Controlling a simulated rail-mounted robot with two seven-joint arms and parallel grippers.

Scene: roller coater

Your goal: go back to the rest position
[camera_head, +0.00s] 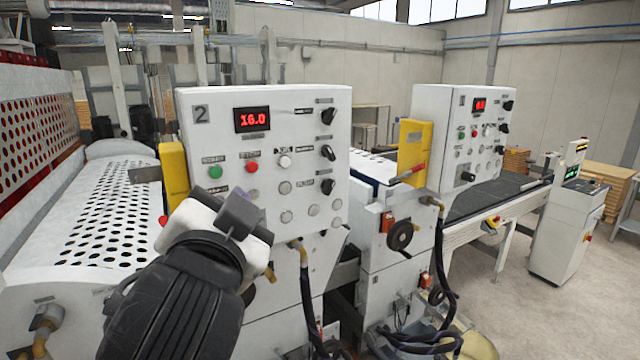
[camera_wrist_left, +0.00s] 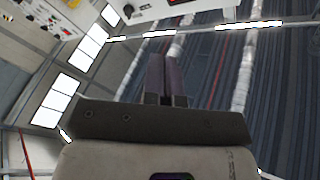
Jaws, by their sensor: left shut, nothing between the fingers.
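My left gripper (camera_head: 240,205) reaches in from the bottom of the head view, in front of the lower left part of control panel 2 (camera_head: 218,135). The panel has a red display reading 16.0, a green button, a red button and several dials. In the left wrist view the two dark fingers of the left gripper (camera_wrist_left: 166,75) lie side by side, closed with nothing between them. The fingertips are hard to make out in the head view, so I cannot tell whether they touch the panel. My right gripper is in neither view.
A second control panel (camera_head: 473,135) with a red display stands further right. A white perforated cover (camera_head: 95,215) lies to the left. A dark conveyor (camera_head: 480,205) runs right toward a white console (camera_head: 562,220). Hoses hang below the panels. Open floor (camera_head: 520,310) shows at lower right.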

